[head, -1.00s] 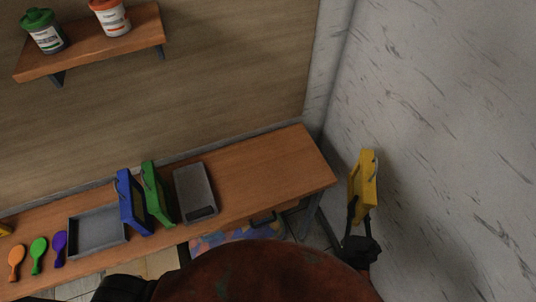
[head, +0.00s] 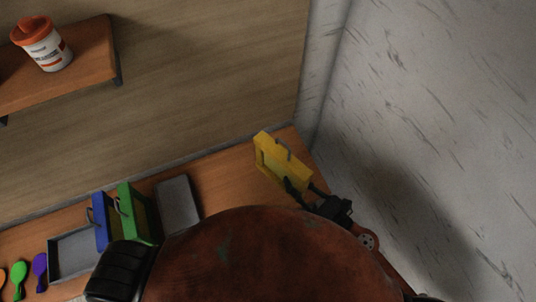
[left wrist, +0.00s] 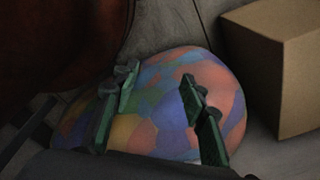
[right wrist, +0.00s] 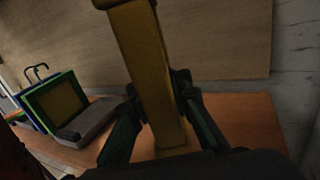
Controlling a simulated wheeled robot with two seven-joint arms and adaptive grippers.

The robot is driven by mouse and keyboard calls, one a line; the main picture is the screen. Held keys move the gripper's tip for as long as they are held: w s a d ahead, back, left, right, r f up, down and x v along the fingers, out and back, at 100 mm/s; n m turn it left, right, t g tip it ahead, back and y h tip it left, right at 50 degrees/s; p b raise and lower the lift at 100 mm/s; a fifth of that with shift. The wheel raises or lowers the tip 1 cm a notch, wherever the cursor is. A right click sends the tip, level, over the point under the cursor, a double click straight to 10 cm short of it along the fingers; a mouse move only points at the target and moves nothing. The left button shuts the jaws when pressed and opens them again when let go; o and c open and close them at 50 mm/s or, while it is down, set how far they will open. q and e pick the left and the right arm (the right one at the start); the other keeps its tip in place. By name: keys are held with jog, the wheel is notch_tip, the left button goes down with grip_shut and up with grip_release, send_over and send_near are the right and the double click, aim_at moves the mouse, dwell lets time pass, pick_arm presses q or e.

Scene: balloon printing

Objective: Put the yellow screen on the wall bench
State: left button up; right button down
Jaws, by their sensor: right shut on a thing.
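The yellow screen (head: 283,163) is a framed rectangle with a grey handle, held over the right end of the wall bench. My right gripper (head: 303,190) is shut on its frame. In the right wrist view the yellow screen (right wrist: 150,75) stands edge-on between the fingers of my right gripper (right wrist: 163,125). Whether its lower edge touches the wooden wall bench (right wrist: 245,115) is unclear. The bench (head: 222,182) also runs along the wall in the head view. My left gripper (left wrist: 158,95) is open, its fingers apart above a multicoloured rounded thing (left wrist: 150,130).
A green screen (head: 133,212), a blue screen (head: 103,222) and a grey tray (head: 178,205) stand left on the bench, with an empty tray (head: 72,255) and several coloured paddles. A shelf (head: 85,65) hangs above. A cardboard box (left wrist: 275,60) is beside my left gripper.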

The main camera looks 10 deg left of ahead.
jog(key=w+f+b, duration=0.6)
jog(key=w, duration=0.1)
jog(key=w+f+b, duration=0.5)
jog(key=w+f, duration=0.2)
jog(key=shift+d+f+b, duration=0.1)
jog(key=shift+b, duration=0.3)
pick_arm(q)
jog(key=s+f, duration=0.4)
jog(key=f, duration=0.8)
jog(key=shift+g, duration=0.4)
jog(key=shift+s, duration=0.1)
pick_arm(e)
jog(key=shift+r, duration=0.2)
jog(key=shift+f, duration=0.15)
jog(key=c, duration=2.3)
grip_release()
jog(key=shift+f, duration=0.1)
pick_arm(q)
jog(key=shift+f, duration=0.1)
pick_arm(e)
jog(key=o, duration=0.5)
jog(key=shift+o, duration=0.2)
